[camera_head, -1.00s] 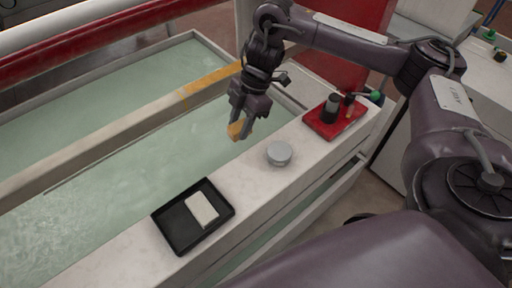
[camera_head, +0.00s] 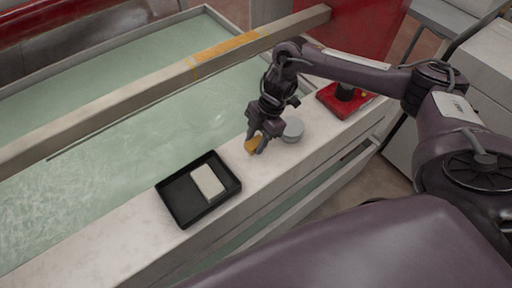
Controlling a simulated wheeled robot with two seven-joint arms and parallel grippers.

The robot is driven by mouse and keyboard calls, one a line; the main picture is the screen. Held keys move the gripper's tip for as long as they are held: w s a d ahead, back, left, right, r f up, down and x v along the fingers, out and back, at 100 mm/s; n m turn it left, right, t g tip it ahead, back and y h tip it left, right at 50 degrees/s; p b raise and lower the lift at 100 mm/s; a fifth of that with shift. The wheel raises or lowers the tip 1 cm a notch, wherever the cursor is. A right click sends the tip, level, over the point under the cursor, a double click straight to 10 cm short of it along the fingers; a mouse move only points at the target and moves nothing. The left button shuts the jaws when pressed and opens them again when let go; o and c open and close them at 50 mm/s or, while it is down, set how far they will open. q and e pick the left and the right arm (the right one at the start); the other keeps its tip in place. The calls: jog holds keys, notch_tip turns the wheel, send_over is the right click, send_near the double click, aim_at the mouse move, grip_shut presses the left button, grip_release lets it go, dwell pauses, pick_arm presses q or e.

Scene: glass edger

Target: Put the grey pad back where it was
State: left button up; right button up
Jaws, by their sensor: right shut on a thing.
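A pale grey pad (camera_head: 208,182) lies in a black tray (camera_head: 172,207) on the white ledge. My right gripper (camera_head: 257,146) is shut on a small yellow-orange block (camera_head: 251,144), partly hidden by the fingers. It points down near the ledge's inner edge, right of the tray and just left of a round grey disc (camera_head: 293,128). I cannot tell whether the block touches the ledge. My left gripper is not in view.
The white ledge (camera_head: 120,243) borders a basin of pale green water (camera_head: 110,150). A red tray (camera_head: 340,105) with a dark item stands farther back on the ledge. A beam (camera_head: 110,107) with a yellow patch crosses the basin.

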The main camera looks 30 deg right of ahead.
notch_tip(320, 180, down, 4)
jog(key=shift+r, duration=0.2)
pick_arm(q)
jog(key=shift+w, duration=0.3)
pick_arm(e)
jog(key=shift+f, duration=0.25)
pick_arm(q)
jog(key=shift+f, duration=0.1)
pick_arm(e)
jog(key=shift+f, duration=0.2)
jog(key=o, duration=0.9)
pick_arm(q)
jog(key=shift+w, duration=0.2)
pick_arm(e)
jog(key=shift+r, duration=0.15)
